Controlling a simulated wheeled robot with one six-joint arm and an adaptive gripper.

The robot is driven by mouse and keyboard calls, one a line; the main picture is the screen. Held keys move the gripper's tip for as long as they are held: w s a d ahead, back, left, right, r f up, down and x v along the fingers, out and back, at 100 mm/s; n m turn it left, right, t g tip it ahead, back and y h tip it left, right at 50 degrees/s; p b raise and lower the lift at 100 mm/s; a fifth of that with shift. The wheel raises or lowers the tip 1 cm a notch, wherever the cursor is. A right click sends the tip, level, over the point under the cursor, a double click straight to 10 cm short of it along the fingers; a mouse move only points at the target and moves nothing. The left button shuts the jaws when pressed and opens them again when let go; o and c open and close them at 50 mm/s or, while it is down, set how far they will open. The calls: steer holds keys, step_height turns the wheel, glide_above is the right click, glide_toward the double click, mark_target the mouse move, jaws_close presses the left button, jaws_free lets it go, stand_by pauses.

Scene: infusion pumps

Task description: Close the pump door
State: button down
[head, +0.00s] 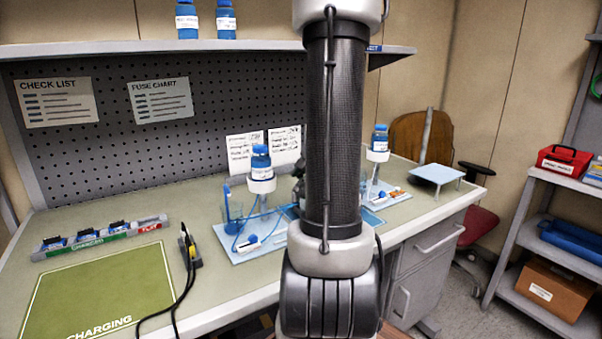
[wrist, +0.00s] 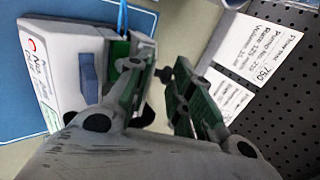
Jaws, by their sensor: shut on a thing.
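In the wrist view, the white pump (wrist: 62,45) lies at the left on a blue mat, with a label and a blue block on its face. A pale panel with green parts, which looks like the pump door (wrist: 143,52), stands at its right edge. My gripper (wrist: 158,92) is at that edge, its left finger over the pump's side and its right finger out to the right. It is shut on what looks like the door, though the contact is unclear. In the head view my arm hides most of the pump and gripper.
Blue bottles (head: 261,160) (head: 379,140) stand above two trays with tubing on the bench (head: 200,205). A multimeter-like device (head: 189,248) with black leads lies left of them. A green charging mat (head: 95,292) is at the front left. A pegboard (wrist: 290,110) rises behind the bench.

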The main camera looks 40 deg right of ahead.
steer(key=shift+s+a+f+t, duration=0.1)
steer(key=shift+s+f+t, duration=0.2)
steer(key=shift+t, duration=0.3)
steer(key=shift+s+a+f+t, duration=0.15)
steer(key=shift+s+t, duration=0.15)
steer(key=shift+t, duration=0.3)
steer(key=c, duration=1.3)
jaws_free()
steer(key=shift+c, duration=0.2)
